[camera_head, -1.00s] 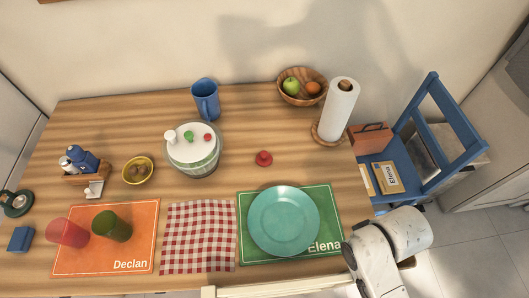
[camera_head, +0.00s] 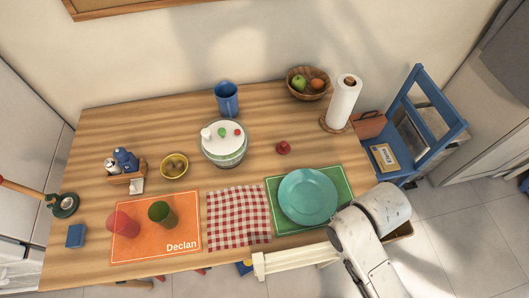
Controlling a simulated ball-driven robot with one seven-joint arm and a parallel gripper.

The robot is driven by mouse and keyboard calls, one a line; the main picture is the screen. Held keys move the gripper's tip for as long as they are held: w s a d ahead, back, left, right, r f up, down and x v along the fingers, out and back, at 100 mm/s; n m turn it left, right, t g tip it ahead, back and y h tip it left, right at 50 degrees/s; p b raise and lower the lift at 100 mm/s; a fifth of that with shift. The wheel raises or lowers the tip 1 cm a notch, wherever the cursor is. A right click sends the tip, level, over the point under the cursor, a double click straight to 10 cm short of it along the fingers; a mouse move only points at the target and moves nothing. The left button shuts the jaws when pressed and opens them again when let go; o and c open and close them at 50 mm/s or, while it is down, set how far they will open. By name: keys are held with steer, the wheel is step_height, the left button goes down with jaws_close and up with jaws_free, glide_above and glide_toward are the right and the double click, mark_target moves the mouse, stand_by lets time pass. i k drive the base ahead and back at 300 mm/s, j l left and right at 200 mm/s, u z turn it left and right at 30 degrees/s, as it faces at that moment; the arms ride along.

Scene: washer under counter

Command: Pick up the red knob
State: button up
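A small red knob (camera_head: 283,147) sits by itself on the wooden table, right of the lidded pot. My white arm shows at the lower right, over the table's front right corner. My gripper is not visible, so its opening and contents cannot be seen.
A blue chair (camera_head: 430,125) stands at the right. Table around the lone red knob is clear.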

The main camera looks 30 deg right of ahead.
mark_target(283, 148)
steer(key=i+j+u, duration=0.1)
steer(key=j, duration=0.2)
steer(key=i+j, duration=0.1)
steer(key=j, duration=0.2)
steer(key=i+j+u, duration=0.15)
steer(key=i+j, duration=0.15)
steer(key=i, duration=0.5)
steer(key=u, duration=0.05)
